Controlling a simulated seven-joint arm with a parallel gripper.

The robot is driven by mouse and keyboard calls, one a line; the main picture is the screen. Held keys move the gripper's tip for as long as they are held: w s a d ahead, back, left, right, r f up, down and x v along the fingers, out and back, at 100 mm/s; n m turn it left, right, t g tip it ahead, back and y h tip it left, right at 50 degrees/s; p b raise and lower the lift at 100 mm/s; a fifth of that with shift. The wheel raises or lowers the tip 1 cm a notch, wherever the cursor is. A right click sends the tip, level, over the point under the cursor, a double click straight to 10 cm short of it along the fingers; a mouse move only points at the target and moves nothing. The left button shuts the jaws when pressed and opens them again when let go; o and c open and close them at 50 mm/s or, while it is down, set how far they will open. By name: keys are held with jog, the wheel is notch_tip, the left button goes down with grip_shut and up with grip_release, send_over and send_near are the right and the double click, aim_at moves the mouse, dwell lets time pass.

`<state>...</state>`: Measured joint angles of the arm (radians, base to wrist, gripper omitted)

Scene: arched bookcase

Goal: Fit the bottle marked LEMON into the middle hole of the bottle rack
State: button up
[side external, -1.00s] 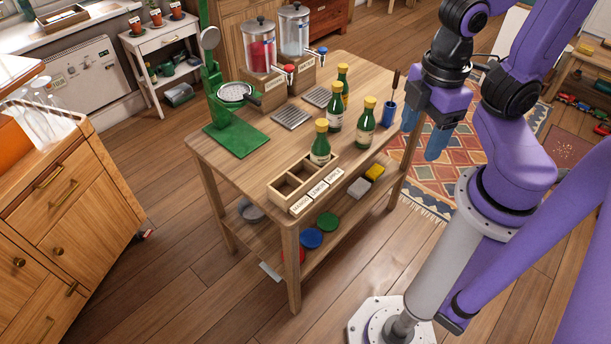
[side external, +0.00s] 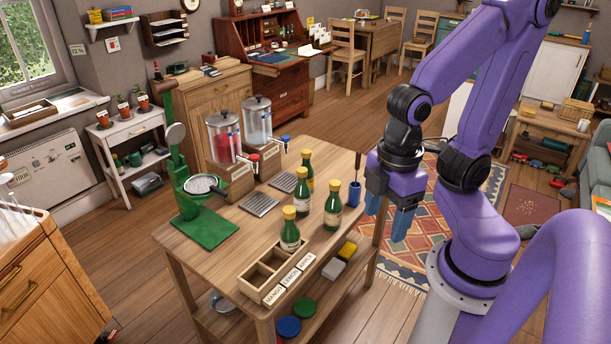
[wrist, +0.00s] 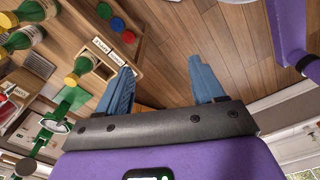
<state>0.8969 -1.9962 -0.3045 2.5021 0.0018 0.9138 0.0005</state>
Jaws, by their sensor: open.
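The wooden bottle rack (side external: 246,284) stands at the table's front edge, with tags MANGO, LEMON and APPLE. Its MANGO and middle LEMON holes look empty. A green bottle with a yellow cap (side external: 290,232) stands at the APPLE end, seemingly in that hole. Three similar bottles stand behind: one on the right (side external: 333,210), one in the middle (side external: 302,196), one farthest back (side external: 308,168). Their labels are too small to read, so I cannot tell which is LEMON. My gripper (side external: 387,215) is open and empty, pointing down off the table's right side; its blue fingers (wrist: 160,68) are spread in the wrist view.
A blue cup (side external: 354,194) holding a dark-handled tool stands near the table's right edge, between my gripper and the bottles. Two drink dispensers (side external: 222,138) and a green press (side external: 205,226) stand behind and left. Coloured discs and sponges (side external: 347,250) lie on the lower shelf.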

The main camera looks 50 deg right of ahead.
jog(key=shift+c, duration=0.4)
jog(key=w+a+r+m, duration=0.25)
jog(key=w+m, duration=0.35)
jog(key=w, duration=0.9)
jog(key=w+d+m, duration=0.5)
jog(key=w+d, duration=0.1)
jog(key=w, duration=0.7)
jog(key=m, duration=1)
send_over(306, 151)
notch_tip(306, 151, down, 4)
jog(key=f, duration=1.1)
jog(key=shift+s+d+f, duration=0.1)
jog(key=shift+s+f, duration=0.1)
jog(key=shift+f, duration=0.2)
jog(key=shift+w+f, duration=0.15)
jog(key=shift+f, duration=2.7)
